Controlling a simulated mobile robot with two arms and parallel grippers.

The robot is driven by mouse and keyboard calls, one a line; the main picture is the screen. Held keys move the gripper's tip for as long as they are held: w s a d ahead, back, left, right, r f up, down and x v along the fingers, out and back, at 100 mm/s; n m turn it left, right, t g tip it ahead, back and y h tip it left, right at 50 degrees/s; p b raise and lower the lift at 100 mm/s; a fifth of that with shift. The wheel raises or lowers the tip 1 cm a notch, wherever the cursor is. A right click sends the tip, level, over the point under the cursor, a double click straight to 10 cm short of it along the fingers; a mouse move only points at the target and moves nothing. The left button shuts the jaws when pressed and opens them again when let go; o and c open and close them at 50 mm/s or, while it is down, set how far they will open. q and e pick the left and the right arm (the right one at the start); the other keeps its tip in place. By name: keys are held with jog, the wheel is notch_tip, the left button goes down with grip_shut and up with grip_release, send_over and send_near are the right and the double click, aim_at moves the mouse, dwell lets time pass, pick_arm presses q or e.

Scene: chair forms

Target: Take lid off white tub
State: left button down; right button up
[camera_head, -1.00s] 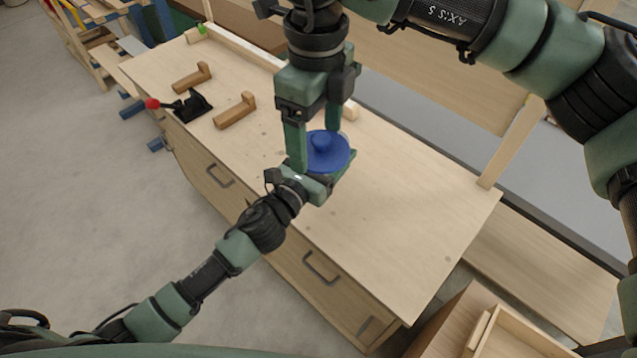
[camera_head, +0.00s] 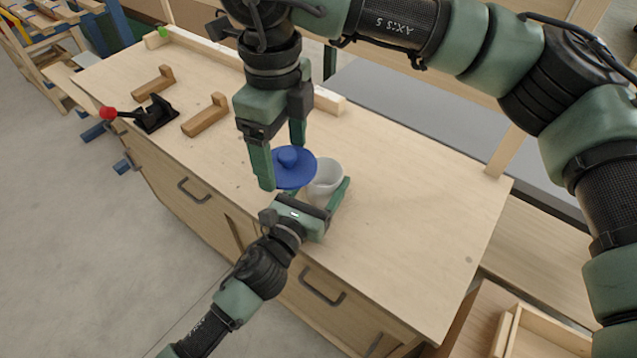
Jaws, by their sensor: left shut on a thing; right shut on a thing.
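The blue lid (camera_head: 303,169) with its round knob hangs between the fingers of my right gripper (camera_head: 283,163), which comes down from the top. The white tub (camera_head: 326,177) stands on the bench, its open mouth partly showing just right of the lid. The lid is off the tub's mouth and overlaps its left side in the picture. My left gripper (camera_head: 316,190) reaches in low from the bottom left and is shut on the tub. One green finger shows at the tub's right; the other is mostly hidden by the lid.
The wooden bench (camera_head: 420,215) is clear right of the tub. Two wooden L-shaped blocks (camera_head: 205,115) and a black clamp (camera_head: 157,113) with a red knob lie to the left. A wooden rail (camera_head: 215,55) runs along the back edge.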

pick_arm(q)
jog(key=shift+s+d+r, duration=0.1)
jog(key=shift+s+d, duration=0.05)
jog(key=shift+s, duration=0.1)
jog(key=shift+s+d, duration=0.15)
jog(key=c, duration=0.6)
grip_release()
jog(key=shift+c, duration=0.2)
jog(key=o, duration=0.4)
jog(key=shift+f, duration=0.2)
